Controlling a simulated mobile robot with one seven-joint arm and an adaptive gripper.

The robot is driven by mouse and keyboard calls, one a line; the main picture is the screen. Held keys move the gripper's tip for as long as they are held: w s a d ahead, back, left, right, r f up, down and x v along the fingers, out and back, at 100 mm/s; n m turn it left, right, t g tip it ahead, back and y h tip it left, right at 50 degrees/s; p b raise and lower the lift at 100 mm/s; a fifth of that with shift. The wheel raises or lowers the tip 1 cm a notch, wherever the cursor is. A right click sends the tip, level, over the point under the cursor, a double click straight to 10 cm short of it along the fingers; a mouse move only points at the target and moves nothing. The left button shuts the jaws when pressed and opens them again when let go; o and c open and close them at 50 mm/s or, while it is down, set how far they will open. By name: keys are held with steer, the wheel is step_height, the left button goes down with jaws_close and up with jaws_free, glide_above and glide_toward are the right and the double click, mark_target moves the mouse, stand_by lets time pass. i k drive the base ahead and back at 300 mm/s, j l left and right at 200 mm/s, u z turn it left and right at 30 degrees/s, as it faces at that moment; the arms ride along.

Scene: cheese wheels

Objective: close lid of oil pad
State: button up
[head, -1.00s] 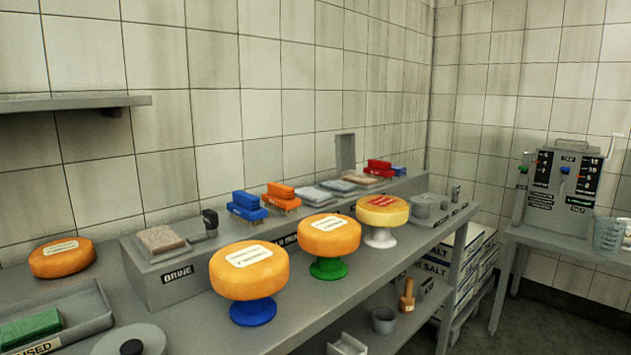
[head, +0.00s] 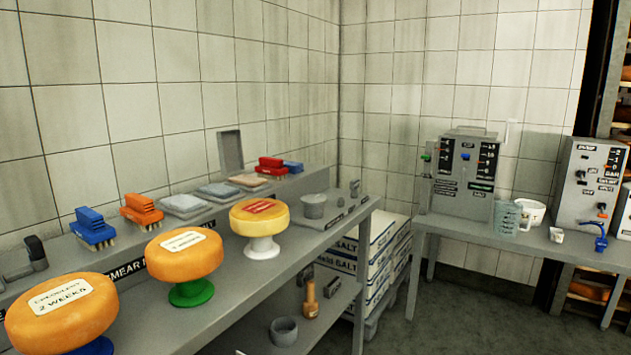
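A grey flat panel (head: 230,151) stands upright at the back of the raised ledge on the long bench, like an open lid. A tan pad (head: 249,181) lies in front of it, with a bluish pad (head: 218,190) and a grey pad (head: 183,203) to the left. I cannot read which of these is the oil pad. My gripper is not in view.
Cheese wheels on coloured stands line the bench: one on blue (head: 61,310), one on green (head: 184,254), one on white (head: 261,217). Orange brushes (head: 141,210) and red brushes (head: 270,165) flank the pads. A side table (head: 470,235) stands right; grey floor (head: 450,310) is open between.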

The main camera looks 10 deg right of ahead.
mark_target(229, 141)
steer(key=l+u, duration=0.35)
steer(key=l, duration=0.25)
steer(key=i+l+u, duration=0.45)
steer(key=l, duration=0.15)
steer(key=i, duration=1)
